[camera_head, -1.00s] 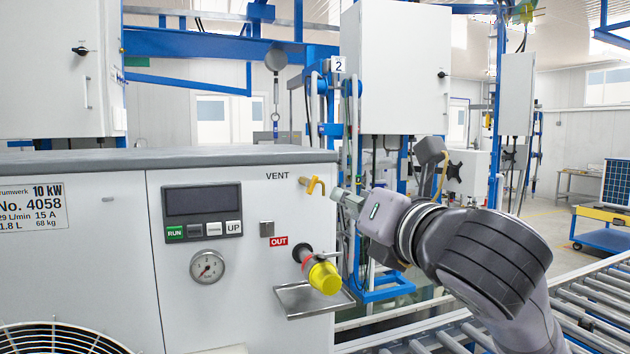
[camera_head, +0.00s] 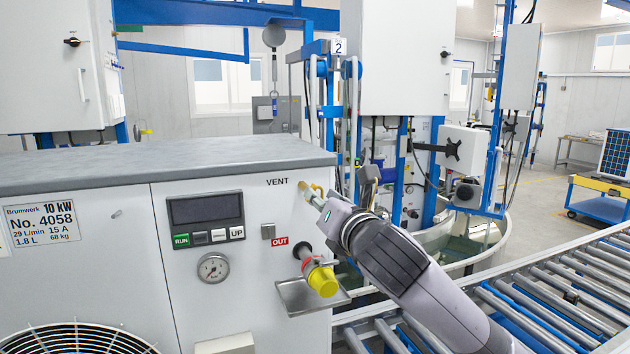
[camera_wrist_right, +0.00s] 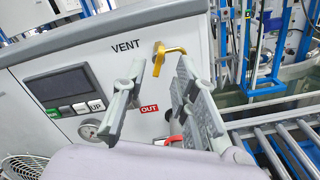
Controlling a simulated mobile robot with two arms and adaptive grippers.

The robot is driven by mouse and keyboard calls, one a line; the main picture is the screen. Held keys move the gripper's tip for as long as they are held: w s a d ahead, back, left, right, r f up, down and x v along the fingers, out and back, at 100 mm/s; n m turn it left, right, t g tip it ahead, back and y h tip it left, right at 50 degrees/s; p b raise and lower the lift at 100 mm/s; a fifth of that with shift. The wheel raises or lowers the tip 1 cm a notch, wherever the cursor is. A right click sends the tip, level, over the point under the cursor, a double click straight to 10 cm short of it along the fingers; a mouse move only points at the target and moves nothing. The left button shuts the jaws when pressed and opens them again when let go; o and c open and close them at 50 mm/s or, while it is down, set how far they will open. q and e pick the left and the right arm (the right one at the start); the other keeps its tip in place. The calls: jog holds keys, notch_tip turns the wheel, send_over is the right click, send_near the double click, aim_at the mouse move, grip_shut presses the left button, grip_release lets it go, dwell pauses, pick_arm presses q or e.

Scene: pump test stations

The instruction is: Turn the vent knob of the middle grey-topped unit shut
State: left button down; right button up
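The grey-topped unit (camera_head: 243,205) fills the left of the head view, with a label reading No. 4058. Its vent knob (camera_wrist_right: 160,60) is a small yellow handle beside the word VENT, hanging roughly downward in the wrist view, next to a yellow bent spout. In the head view my right gripper (camera_head: 316,196) is at the unit's upper right front and hides most of the knob. In the wrist view my right gripper (camera_wrist_right: 161,68) is open, its two fingers on either side of the knob in the picture. Contact cannot be told. My left gripper is not in view.
Below the vent, a yellow-capped outlet (camera_head: 322,278) sticks out above a small metal tray (camera_head: 313,297). A gauge (camera_head: 213,267) and display panel (camera_head: 205,208) are on the front. A roller conveyor (camera_head: 560,285) runs at the right.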

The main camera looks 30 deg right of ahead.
jog(key=p+x, duration=0.1)
jog(key=x, duration=0.3)
jog(key=shift+w, duration=0.15)
jog(key=shift+c, duration=0.2)
grip_shut()
